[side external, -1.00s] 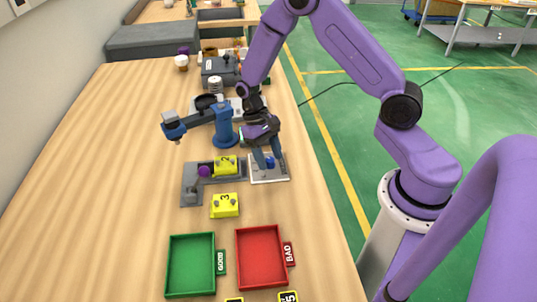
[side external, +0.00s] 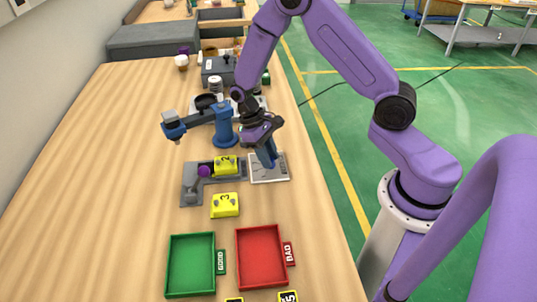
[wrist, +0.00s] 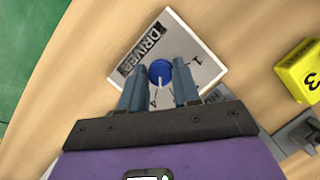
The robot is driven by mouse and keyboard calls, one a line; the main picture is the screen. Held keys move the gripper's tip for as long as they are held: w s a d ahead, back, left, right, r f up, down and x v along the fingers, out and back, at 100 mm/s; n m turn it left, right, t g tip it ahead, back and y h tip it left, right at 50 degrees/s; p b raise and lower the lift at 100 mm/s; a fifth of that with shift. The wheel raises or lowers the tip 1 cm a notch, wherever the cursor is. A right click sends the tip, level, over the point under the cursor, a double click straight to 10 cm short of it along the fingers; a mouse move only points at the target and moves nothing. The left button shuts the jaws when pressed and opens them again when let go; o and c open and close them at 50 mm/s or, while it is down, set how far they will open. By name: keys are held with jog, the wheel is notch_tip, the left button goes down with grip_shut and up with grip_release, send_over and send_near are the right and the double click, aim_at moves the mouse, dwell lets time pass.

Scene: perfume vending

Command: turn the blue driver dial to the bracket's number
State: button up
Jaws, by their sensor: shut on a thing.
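The blue driver dial (wrist: 160,70) sits on a white plate (wrist: 207,67) marked DRIVER. In the wrist view the numbers 1 and 4 show on the plate, and the dial's white pointer faces down toward my gripper's body. My gripper (wrist: 160,84) is shut on the dial, one finger on each side. In the side view my gripper (side external: 270,164) reaches down to the plate and mostly hides the dial. A yellow bracket (side external: 226,165) that seems to read 2 sits in the grey fixture (side external: 190,186) left of the plate.
Another yellow bracket (side external: 225,204), marked 3, lies in front of the fixture. A green GOOD tray (side external: 190,265) and a red BAD tray (side external: 262,257) stand nearer. A small blue arm (side external: 222,125) stands behind the fixture. The table's left side is clear.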

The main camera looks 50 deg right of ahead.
jog(key=n+h, duration=0.1)
jog(key=n, duration=0.2)
jog(key=n+t+h, duration=0.1)
jog(key=n, duration=0.2)
jog(key=shift+a+n, duration=0.2)
jog(key=shift+n, duration=0.1)
jog(key=n+t, duration=0.1)
jog(key=n, duration=0.2)
jog(key=n+t+h, duration=0.1)
jog(key=n, duration=0.2)
jog(key=shift+s+h, duration=0.15)
jog(key=shift+h, duration=0.15)
jog(key=shift+a, duration=0.1)
jog(key=o, duration=1)
jog(key=v, duration=1.7)
jog(key=shift+s+a+r, duration=0.1)
jog(key=shift+s+r, duration=0.1)
jog(key=shift+r, duration=0.05)
